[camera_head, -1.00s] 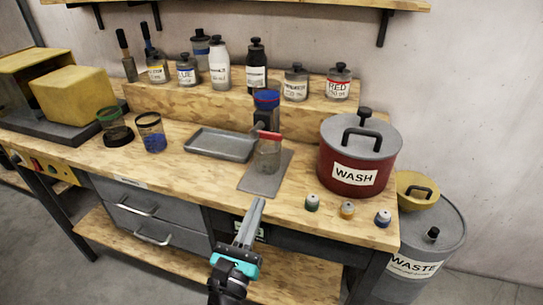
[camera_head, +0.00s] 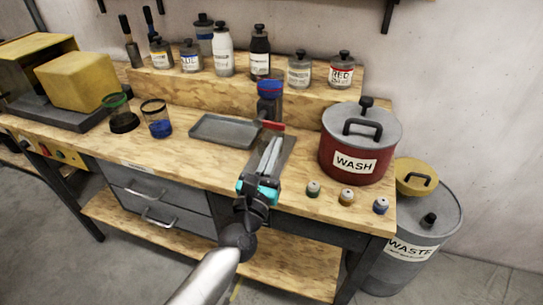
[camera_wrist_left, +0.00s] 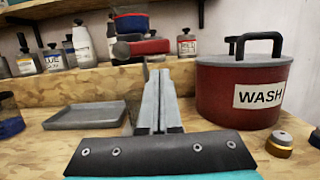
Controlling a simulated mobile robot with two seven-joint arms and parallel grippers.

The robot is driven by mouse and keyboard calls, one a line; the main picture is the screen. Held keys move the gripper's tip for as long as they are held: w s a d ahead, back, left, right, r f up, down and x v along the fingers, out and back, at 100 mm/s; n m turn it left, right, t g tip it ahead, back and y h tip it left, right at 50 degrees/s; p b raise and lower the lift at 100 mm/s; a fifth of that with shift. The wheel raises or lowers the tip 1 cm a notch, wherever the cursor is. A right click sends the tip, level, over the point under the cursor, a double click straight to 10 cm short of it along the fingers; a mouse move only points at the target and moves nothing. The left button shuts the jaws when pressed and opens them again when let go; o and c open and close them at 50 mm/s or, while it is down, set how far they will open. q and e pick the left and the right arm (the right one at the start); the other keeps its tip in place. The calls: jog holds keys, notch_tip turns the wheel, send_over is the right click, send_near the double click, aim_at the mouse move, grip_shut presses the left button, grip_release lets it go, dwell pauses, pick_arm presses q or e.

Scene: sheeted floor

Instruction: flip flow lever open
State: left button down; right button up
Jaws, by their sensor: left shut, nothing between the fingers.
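The dispenser with a blue top (camera_head: 270,88) stands at the front of the raised shelf. Its red lever (camera_head: 273,125) sticks out low on its front. The lever also shows in the left wrist view (camera_wrist_left: 150,46), just above and beyond the fingertips. My left gripper (camera_head: 274,141) is shut and empty, pointing at the lever from the front. In the left wrist view its fingers (camera_wrist_left: 157,72) lie side by side. I cannot tell whether they touch the lever. The grey plate (camera_head: 287,150) below is partly covered by the gripper, which hides the glass jar there. My right gripper is not in view.
The red WASH pot (camera_head: 335,144) stands close on the right, with small capped jars (camera_head: 347,195) in front. A grey tray (camera_head: 222,130) lies on the left. Several bottles (camera_head: 260,55) line the raised shelf. The bench front left of the gripper is clear.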

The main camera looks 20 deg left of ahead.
pick_arm(q)
jog(key=shift+r, duration=0.55)
jog(key=shift+d+r+n+y, duration=0.1)
jog(key=shift+r+n+y, duration=0.1)
jog(key=shift+n, duration=0.35)
jog(key=shift+d+r+n+y, duration=0.1)
jog(key=shift+r+n+y, duration=0.1)
jog(key=shift+n, duration=0.35)
